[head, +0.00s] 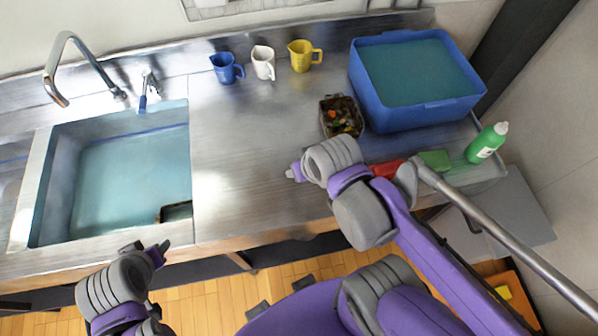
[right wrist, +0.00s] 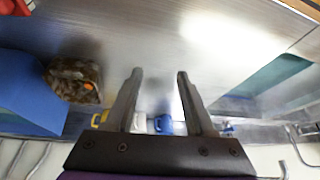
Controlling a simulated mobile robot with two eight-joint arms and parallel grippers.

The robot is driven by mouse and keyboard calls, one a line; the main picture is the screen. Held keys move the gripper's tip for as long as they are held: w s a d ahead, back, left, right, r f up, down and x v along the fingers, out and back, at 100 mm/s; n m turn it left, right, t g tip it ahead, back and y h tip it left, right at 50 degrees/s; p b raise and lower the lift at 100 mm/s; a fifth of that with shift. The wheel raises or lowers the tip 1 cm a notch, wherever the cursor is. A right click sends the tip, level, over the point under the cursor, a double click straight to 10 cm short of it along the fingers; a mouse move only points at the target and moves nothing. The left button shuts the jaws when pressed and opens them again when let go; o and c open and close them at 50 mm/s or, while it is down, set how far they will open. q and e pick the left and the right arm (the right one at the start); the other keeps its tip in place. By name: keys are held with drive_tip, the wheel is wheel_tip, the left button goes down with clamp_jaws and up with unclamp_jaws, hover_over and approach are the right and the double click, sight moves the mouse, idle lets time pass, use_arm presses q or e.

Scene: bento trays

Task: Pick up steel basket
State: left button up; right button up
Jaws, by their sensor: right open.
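A small square basket (head: 342,116) filled with brown scraps and orange and green bits stands on the steel counter, left of the blue tub. It seems to be the steel basket; its walls are mostly dark. It also shows at the left of the right wrist view (right wrist: 75,80). My right gripper (head: 293,172) is over the counter, in front and to the left of the basket. In the right wrist view its fingers (right wrist: 159,82) are apart with nothing between them. My left gripper (head: 147,248) is low before the sink's front edge; its jaw gap is unclear.
A blue tub (head: 415,117) of water stands at the back right. Blue (head: 226,68), white (head: 263,62) and yellow (head: 301,55) jugs line the back. A green bottle (head: 486,143), green sponge (head: 436,160) and red item (head: 387,168) lie right. A water-filled sink (head: 130,165) is left; mid-counter is clear.

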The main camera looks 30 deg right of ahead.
drive_tip(key=shift+s+a+f+n, duration=0.15)
drive_tip(key=shift+a+n, duration=0.2)
drive_tip(key=shift+n, duration=0.05)
drive_tip(key=shift+s+a+f+n, duration=0.1)
drive_tip(key=shift+a+f+n, duration=0.05)
drive_tip(key=shift+a+n, duration=0.25)
drive_tip(key=shift+o, duration=0.6)
drive_tip(key=shift+d, duration=0.1)
